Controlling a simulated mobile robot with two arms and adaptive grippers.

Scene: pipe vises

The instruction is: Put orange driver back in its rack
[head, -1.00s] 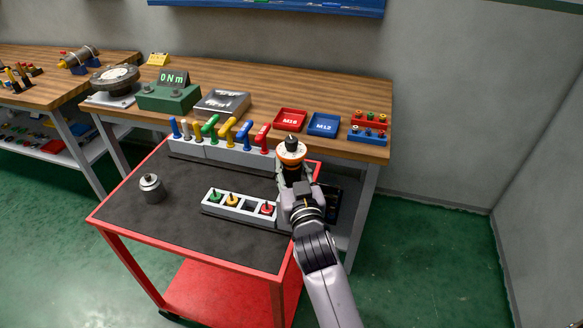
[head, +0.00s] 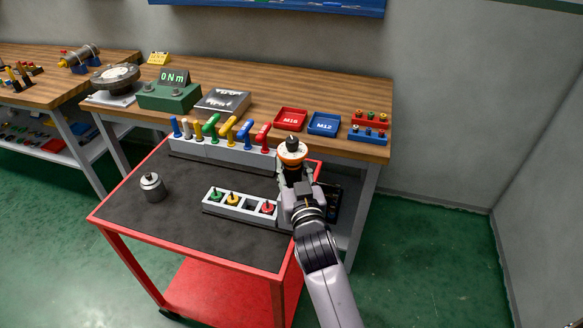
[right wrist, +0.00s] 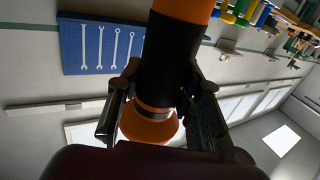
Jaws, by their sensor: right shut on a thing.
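The orange driver (head: 290,158), with an orange body and a black band, is held upright in my right gripper (head: 294,176), at the right edge of the cart. In the right wrist view, the fingers (right wrist: 163,88) are closed on the black band of the driver (right wrist: 168,55). Its lower end is hidden in the head view. The light grey rack (head: 209,208) on the cart holds green, yellow and red drivers. Its third slot, between yellow and red, is empty. The gripper is right of the rack and appears above it. My left gripper is not in view.
The red cart (head: 190,251) has a dark top. A metal cylinder (head: 152,187) stands at its left. A grey holder (head: 185,147) with several coloured-handled tools runs along its back edge. Behind is a wooden bench (head: 361,92) with red and blue trays. The cart's front middle is clear.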

